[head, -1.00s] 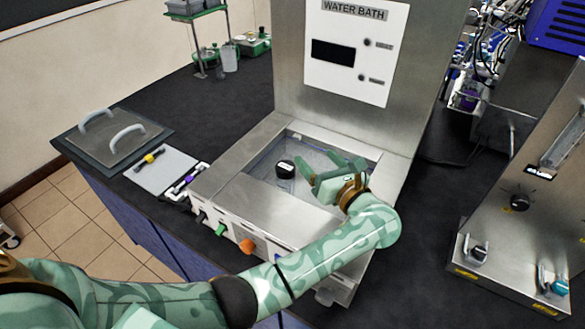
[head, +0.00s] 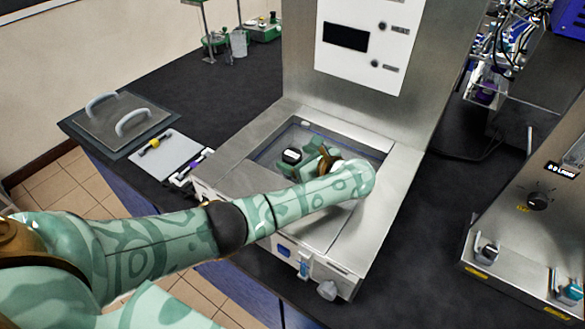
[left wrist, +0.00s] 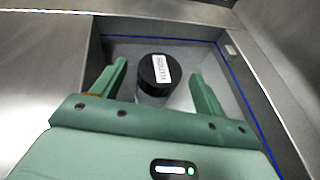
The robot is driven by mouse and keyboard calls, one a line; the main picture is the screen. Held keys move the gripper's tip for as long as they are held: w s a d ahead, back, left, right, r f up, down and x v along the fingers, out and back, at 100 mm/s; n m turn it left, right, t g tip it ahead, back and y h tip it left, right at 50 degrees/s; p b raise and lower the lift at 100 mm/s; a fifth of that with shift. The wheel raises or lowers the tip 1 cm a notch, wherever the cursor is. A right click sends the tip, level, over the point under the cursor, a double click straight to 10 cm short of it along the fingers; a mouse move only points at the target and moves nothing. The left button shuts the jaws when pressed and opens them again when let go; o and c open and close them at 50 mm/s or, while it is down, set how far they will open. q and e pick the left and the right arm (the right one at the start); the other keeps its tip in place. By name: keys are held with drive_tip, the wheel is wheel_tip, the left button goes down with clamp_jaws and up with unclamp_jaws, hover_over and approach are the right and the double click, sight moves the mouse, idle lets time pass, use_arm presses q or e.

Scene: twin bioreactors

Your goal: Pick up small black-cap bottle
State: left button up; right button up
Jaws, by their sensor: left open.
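The small bottle with a black cap (head: 291,156) stands in the sunken basin of the water bath (head: 233,182). In the left wrist view its black cap (left wrist: 158,73) carries a white label, and part of its clear body shows below. My left gripper (head: 305,160) reaches into the basin from the right of the bottle. In the left wrist view the open fingers of my left gripper (left wrist: 157,80) stand on either side of the bottle, apart from it. My right gripper is not seen.
The basin walls (left wrist: 92,62) lie close around the gripper. A lid with two handles (head: 118,124) lies on the dark bench at left, beside a white board (head: 166,161) with a pen-like item. A steel device (head: 525,225) stands at right.

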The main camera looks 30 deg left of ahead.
sight(288, 155)
use_arm(q)
drive_tip(key=b+x, duration=0.1)
drive_tip(key=x, duration=0.3)
drive_tip(key=shift+w+a+f, duration=0.15)
drive_tip(key=shift+a, duration=0.15)
drive_tip(key=c, duration=1.2)
drive_tip(key=shift+o, duration=0.2)
